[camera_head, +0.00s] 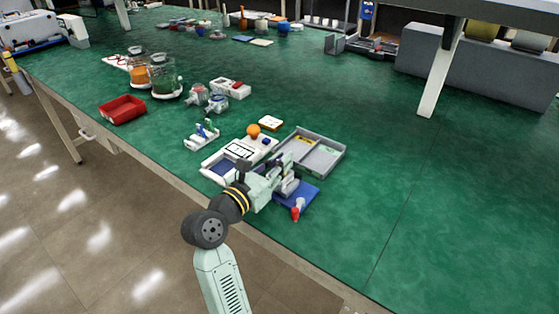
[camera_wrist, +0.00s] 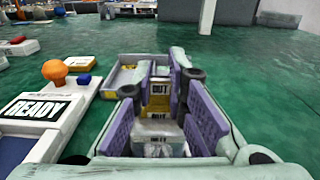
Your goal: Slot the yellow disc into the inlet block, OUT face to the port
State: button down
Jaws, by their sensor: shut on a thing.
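My gripper (camera_wrist: 158,84) has its purple-lined fingers around a yellow piece marked OUT, which I take to be the yellow disc (camera_wrist: 158,88). A second OUT marking shows just below it. A pale block with a small label (camera_wrist: 158,132), likely the inlet block, sits between and below the fingers. I cannot tell whether the disc touches it or is in its slot. In the head view my gripper (camera_head: 277,178) is over the left edge of a blue base (camera_head: 312,193) with grey upright parts; the disc is hidden there.
A grey compartment tray (camera_head: 326,161) lies just behind the blue base. A white station (camera_head: 212,167) with a READY sign and an orange ball (camera_head: 253,131) is to the left. A red-topped piece (camera_head: 296,212) stands at the base's front. The green table is clear to the right.

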jog(key=shift+f+b, duration=0.5)
jog(key=shift+f, duration=0.3)
jog(key=c, duration=1.5)
grip_release()
jog(key=shift+s, duration=0.1)
jog(key=v, duration=1.2)
jog(key=shift+a+r, duration=0.1)
